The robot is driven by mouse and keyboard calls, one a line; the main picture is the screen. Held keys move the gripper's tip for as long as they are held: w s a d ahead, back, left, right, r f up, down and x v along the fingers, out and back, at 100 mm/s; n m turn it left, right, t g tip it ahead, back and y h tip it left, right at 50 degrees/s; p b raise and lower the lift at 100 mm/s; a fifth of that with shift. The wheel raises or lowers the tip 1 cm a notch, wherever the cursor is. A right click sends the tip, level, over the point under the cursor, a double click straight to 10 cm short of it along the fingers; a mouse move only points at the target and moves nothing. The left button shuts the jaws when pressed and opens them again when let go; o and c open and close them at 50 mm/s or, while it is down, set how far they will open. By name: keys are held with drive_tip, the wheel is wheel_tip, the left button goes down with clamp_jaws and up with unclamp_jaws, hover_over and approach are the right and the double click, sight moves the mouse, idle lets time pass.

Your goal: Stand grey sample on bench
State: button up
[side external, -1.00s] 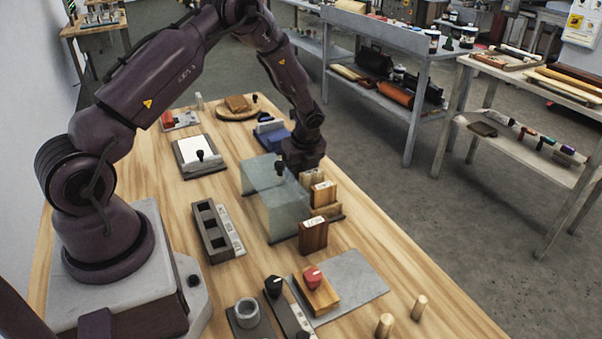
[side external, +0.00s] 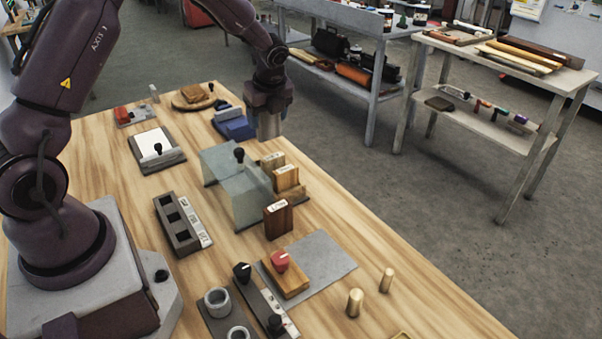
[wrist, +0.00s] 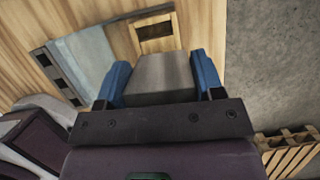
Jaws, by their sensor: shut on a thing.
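My gripper (side external: 268,108) is shut on the grey sample (side external: 268,127), a plain grey block. In the wrist view, the block (wrist: 160,75) sits between my gripper's two blue fingers (wrist: 160,82). In the side view the sample hangs below my gripper near the bench's far right edge, beyond the glass cover. The wooden bench (side external: 330,215) lies below it. The gap between sample and bench is hard to judge.
A brown block (side external: 278,221), slotted grey rack (side external: 177,225) and brass pegs (side external: 355,301) stand nearer. Bare bench lies right of the blocks.

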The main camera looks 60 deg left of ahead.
drive_tip(key=d+r+m, duration=0.3)
drive_tip(key=d, duration=0.8)
drive_tip(key=s+d+f+m, duration=0.1)
drive_tip(key=s+d, duration=0.7)
drive_tip(key=shift+t, duration=0.5)
drive_tip(key=w+f, duration=0.3)
drive_tip(key=w, duration=0.1)
drive_tip(key=w+f, duration=0.3)
drive_tip(key=w, duration=0.1)
drive_tip(key=w+f, duration=0.3)
drive_tip(key=w, duration=0.2)
drive_tip(key=shift+a+f, duration=0.2)
drive_tip(key=shift+w+f, duration=0.15)
drive_tip(key=shift+f, duration=0.15)
drive_tip(key=shift+w+f, duration=0.15)
drive_tip(key=shift+f, duration=1.45)
